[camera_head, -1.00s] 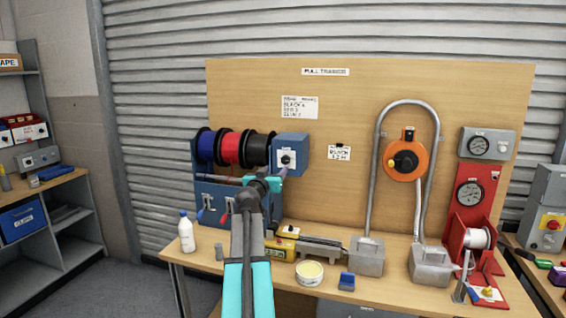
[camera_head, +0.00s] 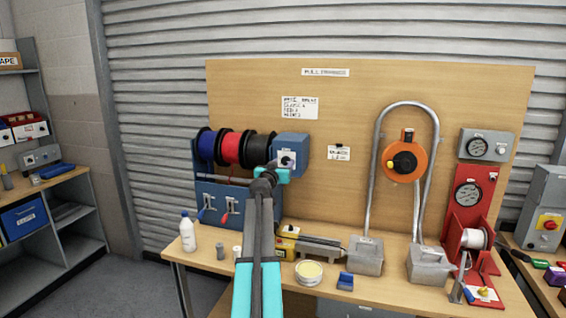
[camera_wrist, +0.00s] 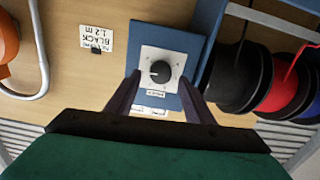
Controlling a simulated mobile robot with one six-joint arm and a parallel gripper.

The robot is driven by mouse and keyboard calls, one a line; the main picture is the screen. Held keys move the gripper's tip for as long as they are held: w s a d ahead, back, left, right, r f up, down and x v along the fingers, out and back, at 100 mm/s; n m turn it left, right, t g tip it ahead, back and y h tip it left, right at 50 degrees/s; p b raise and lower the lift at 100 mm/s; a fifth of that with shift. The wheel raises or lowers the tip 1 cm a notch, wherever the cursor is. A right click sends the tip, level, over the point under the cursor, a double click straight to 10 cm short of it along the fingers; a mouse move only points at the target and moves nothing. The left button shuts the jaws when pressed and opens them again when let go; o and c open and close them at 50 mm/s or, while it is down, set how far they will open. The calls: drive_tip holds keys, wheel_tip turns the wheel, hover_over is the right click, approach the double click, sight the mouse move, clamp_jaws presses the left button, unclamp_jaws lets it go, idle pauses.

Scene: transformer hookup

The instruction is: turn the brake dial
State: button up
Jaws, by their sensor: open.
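The brake dial (camera_wrist: 159,72) is a black round knob on a white square plate, on the face of a blue box (camera_head: 291,146). It shows in the wrist view between and beyond my two fingertips. In the head view the dial (camera_head: 287,160) is partly hidden by my gripper (camera_head: 275,168). My gripper is open and empty, with its fingers (camera_wrist: 160,88) on either side of the dial plate in the wrist view. I cannot tell how close the fingertips are to the knob; no contact shows.
Blue, red and black wire spools (camera_head: 232,148) stand left of the blue box. A label card (camera_head: 339,153) hangs right of it. Below are a yellow device (camera_head: 284,248), an open tin (camera_head: 309,272) and a white bottle (camera_head: 187,231). An orange reel (camera_head: 404,162) hangs further right.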

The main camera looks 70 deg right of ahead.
drive_tip(key=shift+d, duration=0.85)
drive_tip(key=c, duration=1)
drive_tip(key=shift+w+f+n+b, duration=0.15)
drive_tip(key=shift+n+b, duration=0.55)
drive_tip(key=shift+b, duration=0.35)
drive_tip(key=shift+n+b, duration=0.4)
drive_tip(key=shift+n, duration=0.1)
drive_tip(key=o, duration=1)
